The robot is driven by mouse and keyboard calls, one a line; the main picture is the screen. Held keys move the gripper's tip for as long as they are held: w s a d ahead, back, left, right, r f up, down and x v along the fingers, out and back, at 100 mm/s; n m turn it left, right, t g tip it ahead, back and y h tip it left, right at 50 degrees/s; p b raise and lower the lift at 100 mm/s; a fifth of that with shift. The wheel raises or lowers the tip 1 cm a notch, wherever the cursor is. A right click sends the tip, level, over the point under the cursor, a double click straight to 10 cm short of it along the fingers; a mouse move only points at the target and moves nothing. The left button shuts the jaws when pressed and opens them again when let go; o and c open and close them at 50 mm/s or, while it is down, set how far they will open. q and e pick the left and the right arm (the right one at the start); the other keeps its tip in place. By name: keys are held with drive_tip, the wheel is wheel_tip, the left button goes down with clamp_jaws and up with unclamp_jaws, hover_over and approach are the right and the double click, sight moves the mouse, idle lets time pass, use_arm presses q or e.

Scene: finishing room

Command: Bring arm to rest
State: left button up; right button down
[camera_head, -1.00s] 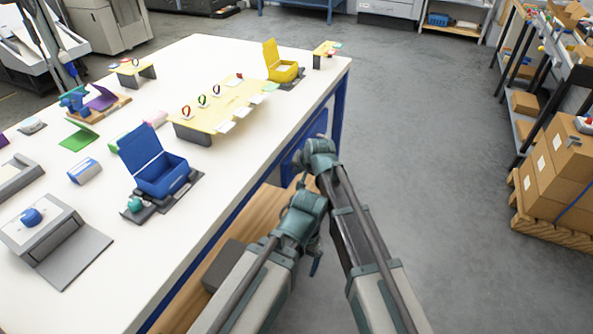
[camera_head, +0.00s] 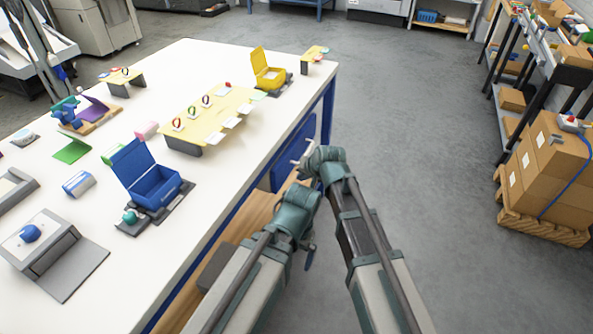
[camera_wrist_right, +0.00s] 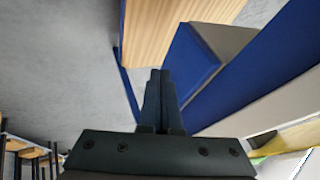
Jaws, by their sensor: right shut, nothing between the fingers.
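My right arm reaches up the middle of the head view beside the long white table (camera_head: 112,222). Its gripper (camera_head: 298,158) shows small and partly hidden behind my wrist, close to the table's right side. In the right wrist view the two dark fingers of the right gripper (camera_wrist_right: 160,92) are together with nothing between them. They point toward the blue panel and the wooden shelf under the table, apart from both as far as I can tell. My left gripper cannot be made out.
A blue box (camera_head: 152,188), a yellow stand (camera_head: 215,108) and a yellow box (camera_head: 268,76) stand on the table. Under it are a wooden shelf (camera_head: 262,215) and a blue panel (camera_head: 290,150). Cartons (camera_head: 545,165) on a pallet stand at right. The grey floor between is clear.

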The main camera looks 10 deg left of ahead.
use_arm(q)
wheel_tip(320, 180, up, 3)
drive_tip(key=shift+r+p, duration=0.1)
drive_tip(key=shift+p, duration=0.9)
use_arm(e)
drive_tip(key=v, duration=0.4)
drive_tip(key=shift+f, duration=0.1)
drive_tip(key=s+d+f+n+g+h, duration=0.1)
drive_tip(key=s+d+f+g+h, duration=0.15)
drive_tip(key=s+d, duration=0.7)
drive_tip(key=s+d+f+n+g+h, duration=0.1)
drive_tip(key=s+d+n+g+h, duration=0.15)
drive_tip(key=s+d, duration=0.7)
use_arm(q)
wheel_tip(320, 180, up, 8)
drive_tip(key=p, duration=0.8)
drive_tip(key=shift+r+p, duration=0.25)
drive_tip(key=shift+p, duration=0.05)
use_arm(e)
drive_tip(key=s+a+r+n+g, duration=0.1)
drive_tip(key=s+a+r, duration=0.3)
drive_tip(key=a+r, duration=0.4)
drive_tip(key=shift+s+a+n, duration=0.2)
drive_tip(key=shift+a+n, duration=0.2)
drive_tip(key=shift+n, duration=0.45)
